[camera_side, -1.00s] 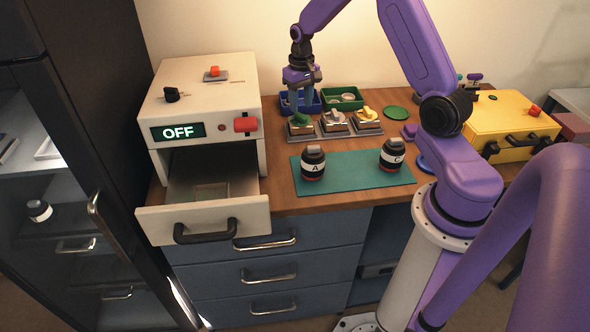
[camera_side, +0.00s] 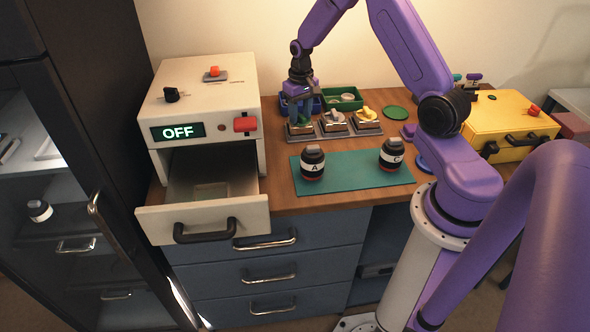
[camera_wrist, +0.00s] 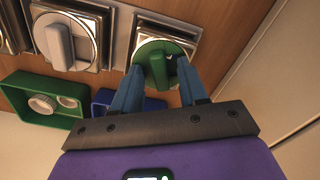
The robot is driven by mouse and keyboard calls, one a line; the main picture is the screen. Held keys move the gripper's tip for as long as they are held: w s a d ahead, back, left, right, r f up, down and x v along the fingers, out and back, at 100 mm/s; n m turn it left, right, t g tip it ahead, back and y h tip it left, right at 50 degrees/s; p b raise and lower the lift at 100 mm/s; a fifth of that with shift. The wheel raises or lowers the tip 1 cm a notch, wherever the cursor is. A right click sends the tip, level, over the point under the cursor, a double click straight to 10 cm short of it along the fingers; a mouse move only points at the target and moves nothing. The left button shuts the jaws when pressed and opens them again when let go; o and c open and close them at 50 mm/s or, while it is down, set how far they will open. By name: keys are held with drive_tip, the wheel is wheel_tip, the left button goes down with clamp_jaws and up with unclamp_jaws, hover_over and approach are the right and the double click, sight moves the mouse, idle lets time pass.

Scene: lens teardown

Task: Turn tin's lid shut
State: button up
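Three square metal-framed units with turning lids stand in a row at the back of the bench in the side view: one green, one grey-white (camera_side: 335,117), one yellow (camera_side: 366,114). I take these for the tins, but cannot tell which one is meant. The green lid (camera_wrist: 158,48) is a round disc with a raised grip bar, on a square silver base. My gripper (camera_wrist: 159,72) is over it, pointing down, its blue fingers apart on either side of the grip bar. I cannot tell whether they touch it. In the side view my gripper (camera_side: 300,117) mostly hides the green lid.
Behind the units are a blue bin (camera_side: 315,103) and a green bin (camera_side: 344,99) holding pale round parts. Jars A (camera_side: 312,164) and C (camera_side: 392,156) stand on the green mat (camera_side: 345,184). An open drawer (camera_side: 203,219) is at left, a yellow case (camera_side: 510,120) at right.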

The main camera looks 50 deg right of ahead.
sight(300, 115)
drive_tip(key=m, duration=0.2)
drive_tip(key=f+m, duration=0.1)
drive_tip(key=m, duration=0.3)
drive_tip(key=shift+s+a+f, duration=0.15)
drive_tip(key=shift+s+f, duration=0.1)
drive_tip(key=o, duration=0.3)
drive_tip(key=shift+w+r, duration=0.15)
drive_tip(key=shift+r, duration=1.15)
drive_tip(key=shift+w+r, duration=0.1)
drive_tip(key=shift+r, duration=2.7)
drive_tip(key=shift+r, duration=3)
